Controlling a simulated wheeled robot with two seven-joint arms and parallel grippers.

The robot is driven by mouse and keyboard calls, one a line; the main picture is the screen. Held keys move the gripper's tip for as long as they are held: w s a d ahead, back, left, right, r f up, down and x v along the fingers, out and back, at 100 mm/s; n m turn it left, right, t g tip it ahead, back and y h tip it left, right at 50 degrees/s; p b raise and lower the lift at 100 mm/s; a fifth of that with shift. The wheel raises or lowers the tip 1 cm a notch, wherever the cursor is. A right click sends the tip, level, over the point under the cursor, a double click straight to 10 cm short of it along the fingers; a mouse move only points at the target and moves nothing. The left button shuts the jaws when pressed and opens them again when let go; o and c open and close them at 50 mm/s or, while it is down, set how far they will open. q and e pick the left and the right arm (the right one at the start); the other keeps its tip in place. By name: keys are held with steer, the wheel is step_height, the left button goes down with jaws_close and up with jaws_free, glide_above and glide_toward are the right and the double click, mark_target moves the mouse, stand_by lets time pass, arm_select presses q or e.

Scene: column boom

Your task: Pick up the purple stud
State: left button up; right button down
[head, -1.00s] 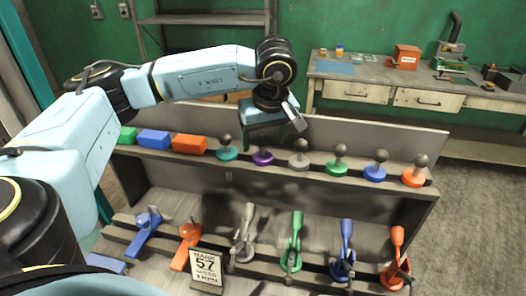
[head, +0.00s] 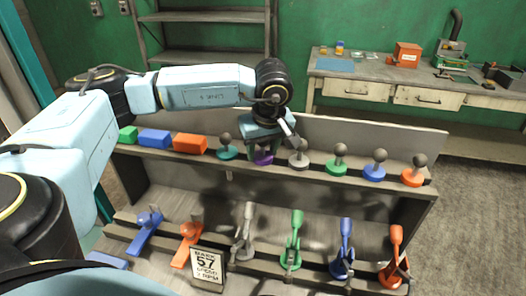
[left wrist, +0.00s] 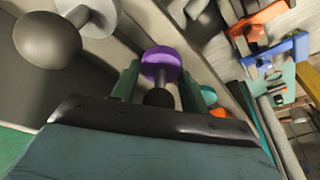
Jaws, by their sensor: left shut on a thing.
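The purple stud (head: 264,158) stands on the upper shelf, between the teal stud (head: 227,152) and the grey stud (head: 299,158). My left gripper (head: 263,150) reaches down over it from above and is shut on it. In the head view the gripper hides the stud's knob, and only its purple base shows. In the left wrist view the purple base (left wrist: 161,64) and the dark knob (left wrist: 159,97) sit between the two green fingers. The base appears to be still at shelf level. My right gripper is not in view.
Green (head: 338,165), blue (head: 375,171) and orange (head: 414,176) studs stand farther right on the shelf. Blue (head: 154,139) and orange (head: 190,144) blocks lie at left. Several levers and a sign (head: 208,268) stand on the lower level. A back panel (head: 380,132) rises behind the shelf.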

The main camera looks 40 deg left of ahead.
arm_select(q)
step_height(320, 180, up, 10)
steer(key=shift+r+b, duration=0.1)
steer(key=shift+b, duration=0.25)
stand_by(0.4)
